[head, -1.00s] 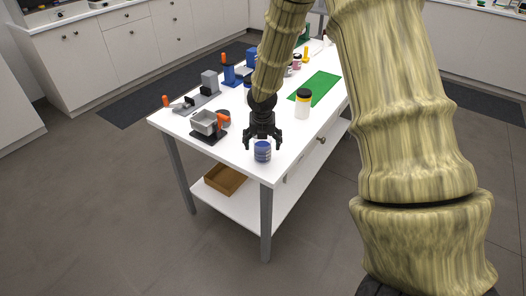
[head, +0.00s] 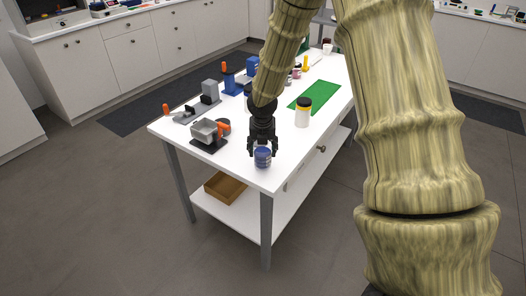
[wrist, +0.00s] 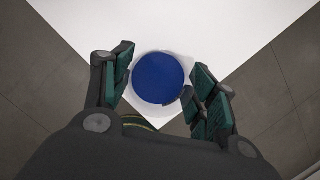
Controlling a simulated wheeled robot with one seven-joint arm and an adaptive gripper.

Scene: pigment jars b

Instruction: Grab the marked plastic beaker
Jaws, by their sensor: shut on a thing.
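A small beaker (head: 263,157) with blue and pale bands stands near the table's front corner in the head view. In the wrist view the beaker (wrist: 158,78) shows from above as a blue round inside a whitish rim. My gripper (head: 263,150) is around it from above, one finger on each side. In the wrist view my gripper (wrist: 162,90) has its dark green pads against the beaker's sides. The beaker looks upright. Whether it is lifted off the table cannot be told. No clear mark shows on it.
The white table (head: 240,170) has a grey-and-orange device (head: 209,133) left of my gripper. A green mat (head: 315,94) lies behind. The table's front corner is close.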

